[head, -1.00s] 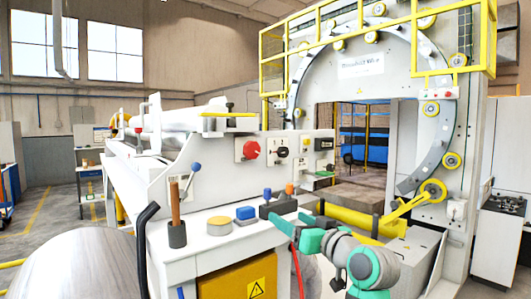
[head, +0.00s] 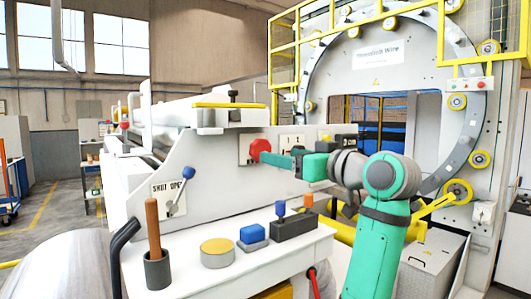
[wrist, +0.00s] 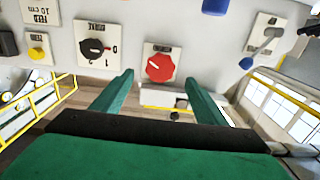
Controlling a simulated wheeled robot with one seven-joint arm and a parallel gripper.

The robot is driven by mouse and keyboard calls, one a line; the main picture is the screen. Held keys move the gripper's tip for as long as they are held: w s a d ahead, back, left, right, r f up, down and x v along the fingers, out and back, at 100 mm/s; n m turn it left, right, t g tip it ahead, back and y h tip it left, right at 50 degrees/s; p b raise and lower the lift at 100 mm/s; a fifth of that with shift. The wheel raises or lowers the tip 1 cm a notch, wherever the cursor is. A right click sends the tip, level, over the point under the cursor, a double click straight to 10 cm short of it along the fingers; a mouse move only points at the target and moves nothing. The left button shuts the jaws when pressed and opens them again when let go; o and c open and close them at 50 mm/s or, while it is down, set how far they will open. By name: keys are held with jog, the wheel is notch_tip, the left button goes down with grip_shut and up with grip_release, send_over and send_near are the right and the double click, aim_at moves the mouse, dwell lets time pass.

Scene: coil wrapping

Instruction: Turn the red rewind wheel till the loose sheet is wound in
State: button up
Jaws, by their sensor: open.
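The red rewind wheel (head: 260,149) is a small red knob on a white plate on the machine's side panel. It also shows in the wrist view (wrist: 160,67), unobstructed, with a pale line across its face. My gripper (head: 277,160) points left at the wheel in the head view, its tip close beside it. In the wrist view my gripper (wrist: 163,84) is open, with one green finger either side of the wheel's line and nothing between them. The wheel appears just beyond the fingertips; I cannot tell whether they touch. I cannot make out the loose sheet.
A black rotary switch (wrist: 93,47) and a yellow button (wrist: 38,53) sit beside the wheel. A SHUT/OPEN lever (head: 178,190) is on the panel. The ledge below holds a wooden-handled tool (head: 153,230), a yellow-topped disc (head: 217,252) and a blue block (head: 253,234).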

aim_at(258, 149)
jog(key=x, duration=0.8)
jog(key=shift+a, duration=0.15)
jog(key=c, duration=1.1)
